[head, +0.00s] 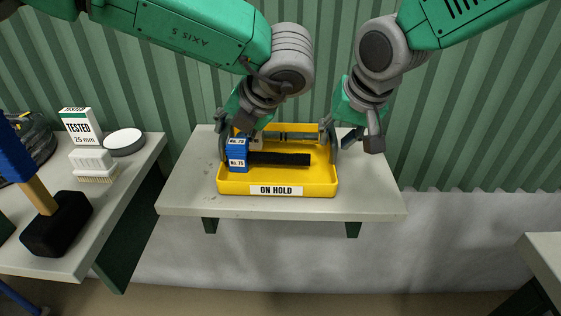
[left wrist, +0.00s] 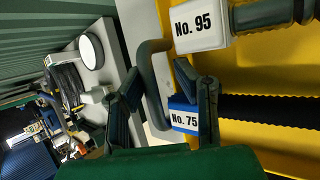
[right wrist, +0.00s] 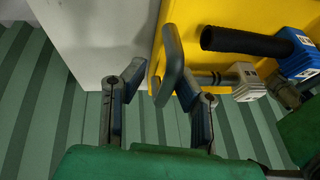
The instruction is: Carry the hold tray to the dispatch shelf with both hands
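The yellow hold tray (head: 325,180), labelled "ON HOLD", rests on a grey wall shelf (head: 375,198). In it lie a blue block marked "No. 75" (head: 237,155) with a black bar and a white block marked "No. 95" (left wrist: 198,25) with a grey bar. My left gripper (head: 229,137) is at the tray's left end; in the left wrist view its fingers are apart, with the grey handle (left wrist: 154,88) between them. My right gripper (head: 350,137) is at the right end; its fingers (right wrist: 158,97) are apart, the other handle (right wrist: 171,62) between them, nearer one finger.
A bench at left holds a "TESTED 25 mm" card (head: 79,127), a white brush (head: 93,163), a round white-topped disc (head: 124,141) and a black-headed mallet (head: 57,223). Green corrugated wall (head: 480,120) stands close behind the shelf. Another grey surface (head: 545,255) shows at lower right.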

